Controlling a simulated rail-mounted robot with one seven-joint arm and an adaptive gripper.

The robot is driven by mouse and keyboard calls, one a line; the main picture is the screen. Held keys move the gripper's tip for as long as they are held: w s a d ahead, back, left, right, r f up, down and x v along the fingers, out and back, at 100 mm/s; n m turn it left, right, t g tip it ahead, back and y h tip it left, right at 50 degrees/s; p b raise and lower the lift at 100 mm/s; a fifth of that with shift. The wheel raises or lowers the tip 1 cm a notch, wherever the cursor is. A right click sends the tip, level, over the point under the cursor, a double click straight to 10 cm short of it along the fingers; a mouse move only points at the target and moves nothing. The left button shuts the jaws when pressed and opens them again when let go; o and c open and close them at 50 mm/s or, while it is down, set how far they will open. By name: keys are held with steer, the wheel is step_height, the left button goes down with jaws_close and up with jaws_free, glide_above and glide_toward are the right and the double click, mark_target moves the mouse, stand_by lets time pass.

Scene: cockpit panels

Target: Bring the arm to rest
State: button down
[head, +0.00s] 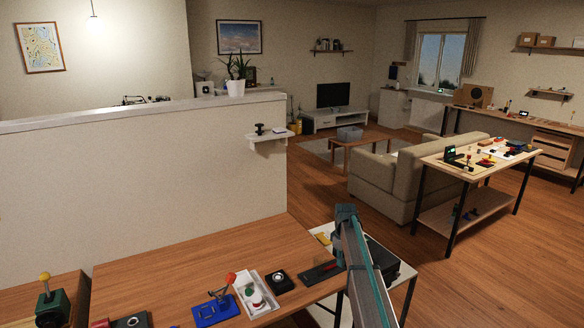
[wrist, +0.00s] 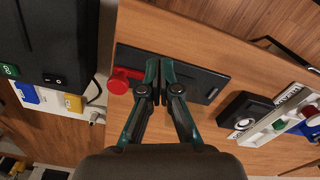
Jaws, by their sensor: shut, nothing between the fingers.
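My gripper (wrist: 160,68) is shut and empty in the wrist view, with its two dark green fingers together. It points at a dark flat panel (wrist: 192,77) on the wooden table, which has a red knob (wrist: 118,84) at its left end. The fingers overlap part of the panel in this view; I cannot tell whether they touch it. In the head view my arm reaches over the right end of the table, beside the same dark panel (head: 318,274). The gripper's fingertips cannot be made out there.
On the table (head: 190,262) are a white panel with buttons (head: 256,292), a black button box (head: 280,281) and a blue base with a red-tipped lever (head: 214,310). A black box with a switch (wrist: 45,40) is left in the wrist view. A half-wall (head: 140,165) stands behind.

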steer(key=s+a+f+m, duration=0.1)
steer(key=s+f+m, duration=0.3)
steer(key=s, duration=1)
steer(key=s+a+f+m, duration=0.15)
steer(key=s+f, duration=0.35)
steer(key=s, duration=0.8)
steer(key=s+a+f+m, duration=0.1)
steer(key=s+f+m, duration=0.35)
steer(key=s, duration=0.95)
steer(key=s+f+g, duration=0.2)
steer(key=s+f, duration=0.5)
steer(key=s, duration=0.2)
steer(key=s+f+g+b, duration=0.1)
steer(key=s+f+g, duration=0.1)
steer(key=s+f, duration=0.5)
steer(key=s+f+g+b, duration=0.1)
steer(key=s+f, duration=0.5)
steer(key=s, duration=0.7)
steer(key=shift+s+f+g, duration=0.25)
steer(key=shift+f+g, duration=0.15)
steer(key=shift+g, duration=0.5)
